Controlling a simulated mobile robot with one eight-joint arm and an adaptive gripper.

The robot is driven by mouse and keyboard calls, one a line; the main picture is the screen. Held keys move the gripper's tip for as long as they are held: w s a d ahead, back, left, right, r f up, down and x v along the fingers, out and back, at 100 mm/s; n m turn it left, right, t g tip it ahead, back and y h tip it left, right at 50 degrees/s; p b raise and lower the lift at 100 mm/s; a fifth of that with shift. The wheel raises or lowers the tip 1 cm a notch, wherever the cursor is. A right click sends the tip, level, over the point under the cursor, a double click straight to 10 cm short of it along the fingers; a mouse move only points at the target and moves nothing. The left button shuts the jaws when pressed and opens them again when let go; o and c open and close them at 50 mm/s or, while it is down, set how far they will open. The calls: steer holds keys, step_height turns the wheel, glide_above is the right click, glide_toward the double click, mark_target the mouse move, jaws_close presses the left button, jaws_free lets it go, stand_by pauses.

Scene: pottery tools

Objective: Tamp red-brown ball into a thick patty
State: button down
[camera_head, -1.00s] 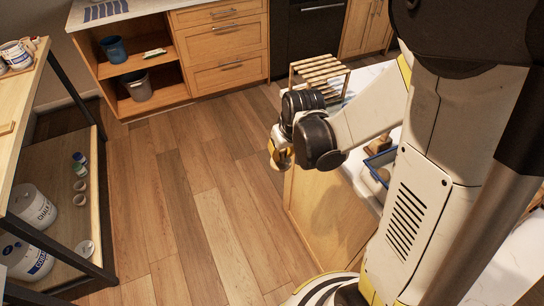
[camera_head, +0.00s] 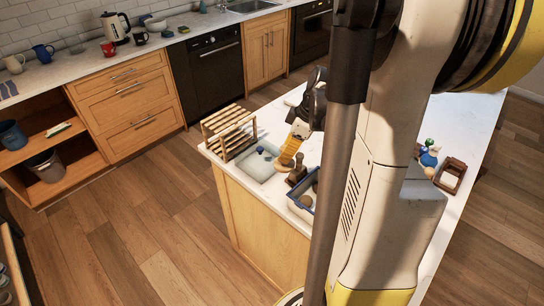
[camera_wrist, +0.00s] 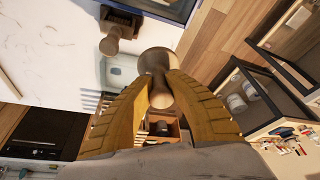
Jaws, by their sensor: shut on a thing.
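My gripper (camera_wrist: 160,88) is shut on a turned wooden tool (camera_wrist: 158,60) with a round, wide end and a narrower handle, probably the tamper. In the head view my gripper's yellow fingers (camera_head: 290,150) are above the counter, close to a pale tray (camera_head: 256,162). That tray also shows in the wrist view (camera_wrist: 118,72), beyond the held tool. A small dark blue thing (camera_head: 260,149) is at the tray in the head view. I cannot make out a red-brown ball; it may be hidden or too small to tell.
A slatted wooden rack (camera_head: 230,130) stands at the counter's left end. A dark wooden holder (camera_wrist: 122,22) with a wooden tool (camera_wrist: 111,42) and a blue bin (camera_head: 300,208) are near the tray. A brown box (camera_head: 452,172) stands farther right. White counter (camera_wrist: 45,45) between is bare.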

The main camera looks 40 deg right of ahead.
steer(key=shift+w+a+f+b, duration=0.1)
steer(key=shift+f+b, duration=1.75)
steer(key=shift+f, duration=1.25)
steer(key=shift+w+f+b, duration=0.1)
steer(key=shift+f+b, duration=1.75)
steer(key=shift+f, duration=1.25)
steer(key=shift+f+b, duration=0.3)
steer(key=c, duration=1.4)
jaws_free()
steer(key=shift+s, duration=0.1)
steer(key=shift+r, duration=0.1)
steer(key=v, duration=1.2)
steer(key=shift+a, duration=0.1)
